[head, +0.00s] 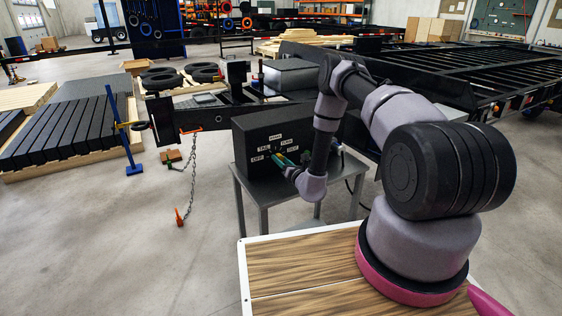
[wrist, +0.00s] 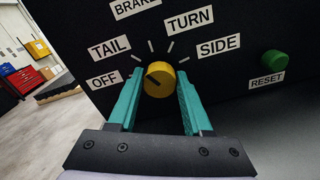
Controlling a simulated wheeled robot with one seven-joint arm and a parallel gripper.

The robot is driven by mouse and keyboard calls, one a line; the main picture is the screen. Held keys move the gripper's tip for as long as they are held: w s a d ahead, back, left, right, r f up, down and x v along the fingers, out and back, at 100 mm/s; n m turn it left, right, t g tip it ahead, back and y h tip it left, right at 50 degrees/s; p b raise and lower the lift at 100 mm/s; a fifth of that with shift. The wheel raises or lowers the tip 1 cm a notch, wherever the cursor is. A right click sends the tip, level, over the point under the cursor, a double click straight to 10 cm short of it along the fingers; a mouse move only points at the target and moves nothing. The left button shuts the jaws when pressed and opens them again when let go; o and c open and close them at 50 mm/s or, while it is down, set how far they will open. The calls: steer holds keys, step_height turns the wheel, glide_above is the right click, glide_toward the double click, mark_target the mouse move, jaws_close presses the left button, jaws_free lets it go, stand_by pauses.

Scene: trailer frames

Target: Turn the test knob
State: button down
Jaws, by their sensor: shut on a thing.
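The test knob (wrist: 158,79) is a round yellow dial on the front of a black test box (head: 250,135). It sits between the two teal fingers of my gripper (wrist: 159,82) in the wrist view, which is shut on it. White labels OFF, TAIL, BRAKE, TURN and SIDE fan around the knob. A short dark mark on the knob points up and left, on the OFF and TAIL side; I cannot tell exactly which label. In the head view my gripper (head: 284,160) is at the box's front and the knob is not clear.
A green RESET button (wrist: 274,61) is to the right of the knob. The box stands on a grey metal table (head: 270,190). A trailer tongue (head: 215,112) with a hanging chain is behind and left. Open concrete floor lies in front and left.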

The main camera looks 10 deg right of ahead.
steer(key=m, duration=0.7)
steer(key=shift+d+f, duration=0.1)
steer(key=shift+d, duration=0.1)
steer(key=m, duration=0.6)
steer(key=shift+f+m, duration=0.1)
steer(key=shift+m, duration=0.3)
steer(key=shift+c, duration=1.6)
jaws_free()
steer(key=v, duration=1)
steer(key=shift+s+d, duration=0.1)
steer(key=shift+s, duration=0.25)
